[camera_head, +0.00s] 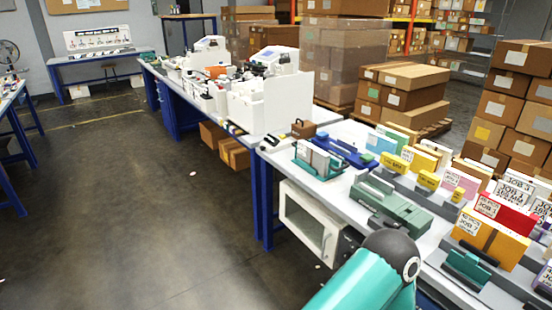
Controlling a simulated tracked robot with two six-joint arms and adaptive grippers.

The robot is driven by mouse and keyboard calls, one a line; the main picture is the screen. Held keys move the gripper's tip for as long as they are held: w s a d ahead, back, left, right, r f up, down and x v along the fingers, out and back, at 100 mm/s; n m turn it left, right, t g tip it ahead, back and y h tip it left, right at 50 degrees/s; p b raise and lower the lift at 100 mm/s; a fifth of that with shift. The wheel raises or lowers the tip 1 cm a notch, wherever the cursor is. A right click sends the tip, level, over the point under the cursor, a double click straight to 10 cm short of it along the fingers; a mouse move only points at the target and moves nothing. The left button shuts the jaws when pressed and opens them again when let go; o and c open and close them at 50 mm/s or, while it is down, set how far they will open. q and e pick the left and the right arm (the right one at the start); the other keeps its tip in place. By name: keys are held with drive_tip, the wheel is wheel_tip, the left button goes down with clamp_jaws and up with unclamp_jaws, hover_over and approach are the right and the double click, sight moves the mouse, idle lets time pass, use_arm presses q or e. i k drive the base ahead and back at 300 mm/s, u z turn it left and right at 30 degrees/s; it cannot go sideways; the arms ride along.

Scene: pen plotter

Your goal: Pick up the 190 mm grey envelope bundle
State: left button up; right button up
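I cannot pick out the 190 mm grey envelope bundle with certainty. Pale grey upright panels (322,158) stand in a teal holder (301,172) near the front edge of the long bench. A green-grey long piece (392,208) lies nearer on the same bench, with a flat grey bar along its back. Upright coloured bundles with printed labels, among them a yellow one (492,241) and a red one (508,213), stand farther right. A teal arm link of mine with a dark joint covers part of the bench's near edge. Neither gripper shows.
The white-topped bench (340,186) runs from the back left to the lower right. A white machine (270,103) stands on it farther back, and a blue holder (345,151) lies beyond the teal one. Cardboard boxes (405,75) are stacked behind.

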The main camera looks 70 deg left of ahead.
sight(317, 159)
drive_tip(key=z, duration=0.6)
drive_tip(key=i, duration=0.15)
drive_tip(key=z, duration=3.6)
drive_tip(key=i, duration=0.9)
drive_tip(key=z, duration=5.65)
drive_tip(key=i, duration=0.6)
drive_tip(key=z, duration=0.05)
